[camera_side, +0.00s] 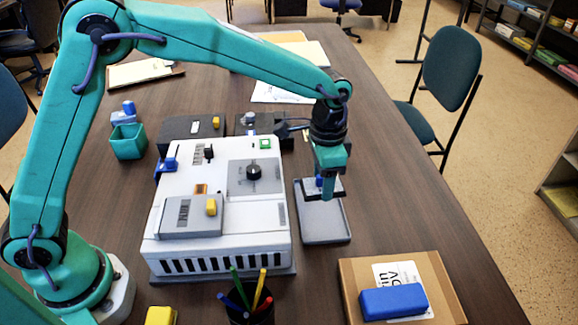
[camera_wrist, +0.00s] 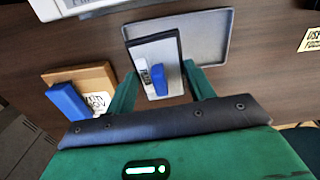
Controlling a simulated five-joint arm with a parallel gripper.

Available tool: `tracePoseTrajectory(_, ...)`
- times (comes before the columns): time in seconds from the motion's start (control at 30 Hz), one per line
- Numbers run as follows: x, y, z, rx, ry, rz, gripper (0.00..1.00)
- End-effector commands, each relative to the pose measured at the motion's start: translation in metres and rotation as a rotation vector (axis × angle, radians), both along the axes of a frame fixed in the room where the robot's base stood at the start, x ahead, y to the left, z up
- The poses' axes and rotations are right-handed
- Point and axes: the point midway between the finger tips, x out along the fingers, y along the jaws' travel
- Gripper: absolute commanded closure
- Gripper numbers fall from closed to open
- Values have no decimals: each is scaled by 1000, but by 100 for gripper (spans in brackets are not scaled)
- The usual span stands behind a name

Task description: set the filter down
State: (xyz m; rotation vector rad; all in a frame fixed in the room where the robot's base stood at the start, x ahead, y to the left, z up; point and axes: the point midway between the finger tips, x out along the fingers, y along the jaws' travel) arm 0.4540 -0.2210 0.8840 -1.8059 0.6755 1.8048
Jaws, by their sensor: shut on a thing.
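My gripper (camera_side: 328,186) points down over the grey tray (camera_side: 324,231), to the right of the white machine. It is shut on the filter (camera_wrist: 154,48), a flat grey-faced, dark-edged piece with a blue handle (camera_wrist: 161,78) and a white label. In the wrist view the filter sits between my two green fingers and overlaps the left part of the tray (camera_wrist: 210,40). In the side view the filter (camera_side: 311,189) is over the far part of the tray, partly hidden by my gripper. I cannot tell whether it touches the tray.
The white machine (camera_side: 275,235) stands close left of the tray. A cardboard box (camera_side: 440,280) with a blue block (camera_side: 394,301) is at the front right, and a pen cup (camera_side: 249,312) at the front. Dark boxes (camera_side: 180,130) stand behind the machine. Bare table lies right of the tray.

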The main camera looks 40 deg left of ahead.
Motion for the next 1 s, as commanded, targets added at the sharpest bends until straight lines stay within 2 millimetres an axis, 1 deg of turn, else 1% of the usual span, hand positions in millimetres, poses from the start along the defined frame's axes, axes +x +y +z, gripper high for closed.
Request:
tracePoseTrajectory(0.17, 2, 35, 14, -1, -2, 100, 75)
tracePoseTrajectory(0.27, 1, 62, 25, -1, -2, 181, 75)
tracePoseTrajectory(0.3, -1, 75, 29, -1, -1, 218, 75)
tracePoseTrajectory(0.37, -3, 94, 36, -1, -2, 277, 75)
tracePoseTrajectory(0.5, -13, 139, 52, -1, -2, 419, 75)
tracePoseTrajectory(0.6, -23, 167, 62, -1, -2, 513, 75)
tracePoseTrajectory(0.7, -33, 189, 69, -1, -2, 593, 75)
tracePoseTrajectory(0.8, -41, 206, 75, 0, -1, 654, 75)
tracePoseTrajectory(0.9, -47, 216, 77, 0, 1, 693, 75)
tracePoseTrajectory(1.0, -50, 221, 79, 0, 0, 712, 75)
